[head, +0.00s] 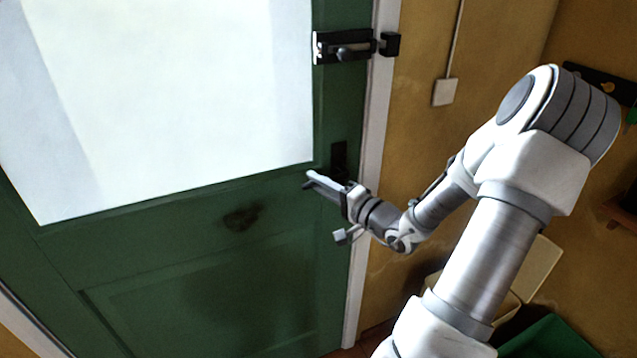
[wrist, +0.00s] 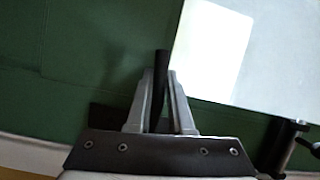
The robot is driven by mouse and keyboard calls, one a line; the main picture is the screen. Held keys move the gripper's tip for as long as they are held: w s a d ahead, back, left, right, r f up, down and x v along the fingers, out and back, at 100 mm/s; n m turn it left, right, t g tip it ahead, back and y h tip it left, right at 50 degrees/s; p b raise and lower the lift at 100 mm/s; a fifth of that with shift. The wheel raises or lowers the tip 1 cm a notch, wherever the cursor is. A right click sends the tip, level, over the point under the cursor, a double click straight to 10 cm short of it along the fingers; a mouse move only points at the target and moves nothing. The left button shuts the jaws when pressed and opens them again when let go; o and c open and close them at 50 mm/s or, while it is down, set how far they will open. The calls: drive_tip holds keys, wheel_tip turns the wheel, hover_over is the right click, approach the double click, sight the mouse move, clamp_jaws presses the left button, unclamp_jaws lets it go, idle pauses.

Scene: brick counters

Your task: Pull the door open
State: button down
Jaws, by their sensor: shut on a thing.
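The green door (head: 200,290) with a large pale pane (head: 170,90) fills the left of the head view and looks closed against its white frame (head: 376,120). A black handle plate (head: 339,155) shows near its right edge. My gripper (head: 318,183) is at the handle, hiding most of it. In the wrist view, my gripper (wrist: 160,90) is shut on the black handle (wrist: 161,68), whose end sticks out past the fingertips. The green door (wrist: 80,60) lies behind it.
A black bolt (head: 343,47) sits higher on the door, with a black keeper (head: 390,44) on the frame; whether it is engaged I cannot tell. A yellow wall (head: 420,130) with a switch (head: 445,92) is to the right. Cream and green bins (head: 550,340) stand low right.

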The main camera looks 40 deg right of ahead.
drive_tip(key=shift+f+b, duration=0.15)
drive_tip(key=shift+b, duration=0.15)
idle(0.6)
drive_tip(key=shift+f+n+b, duration=0.6)
drive_tip(key=shift+n+b, duration=0.1)
drive_tip(key=shift+b, duration=0.55)
drive_tip(key=f+n+b, duration=0.1)
drive_tip(key=b, duration=0.3)
drive_tip(key=d+f+n+g+h+b, duration=0.1)
drive_tip(key=n+b, duration=0.1)
drive_tip(key=b, duration=0.3)
drive_tip(key=f+n+g+b, duration=0.1)
drive_tip(key=b, duration=0.3)
drive_tip(key=shift+s+d+f+n, duration=0.15)
drive_tip(key=shift+s+d+n, duration=0.1)
drive_tip(key=shift+n, duration=0.15)
drive_tip(key=shift+d+h+b, duration=0.1)
drive_tip(key=shift+h+b, duration=0.3)
drive_tip(key=shift+b, duration=0.05)
